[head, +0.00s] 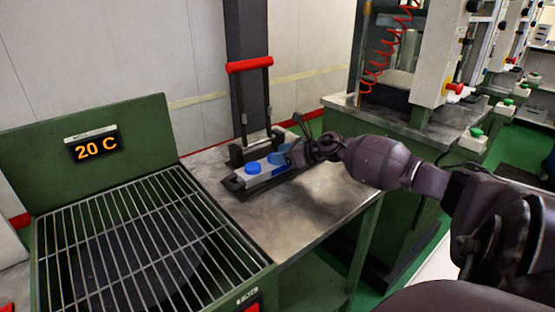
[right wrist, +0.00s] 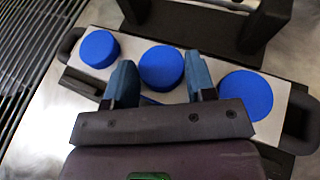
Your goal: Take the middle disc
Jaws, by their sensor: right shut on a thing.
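Three blue discs sit in a row on a light mould plate with dark handles (right wrist: 100,74). In the right wrist view, the middle disc (right wrist: 163,72) lies between the two blue-grey fingers of my right gripper (right wrist: 160,61), which is shut on it. The left disc (right wrist: 99,48) and the right disc (right wrist: 246,96) lie to either side, clear of the fingers. In the head view, the left disc (head: 252,168) shows plainly, while my right gripper (head: 286,156) partly covers the rest of the plate. My left gripper is not in view.
The plate lies on a metal table (head: 300,210), before a hand press with a red handle (head: 249,64). A green grill unit (head: 97,148) reading 20 C stands at left. Larger machines (head: 430,70) stand at right. The table's front is clear.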

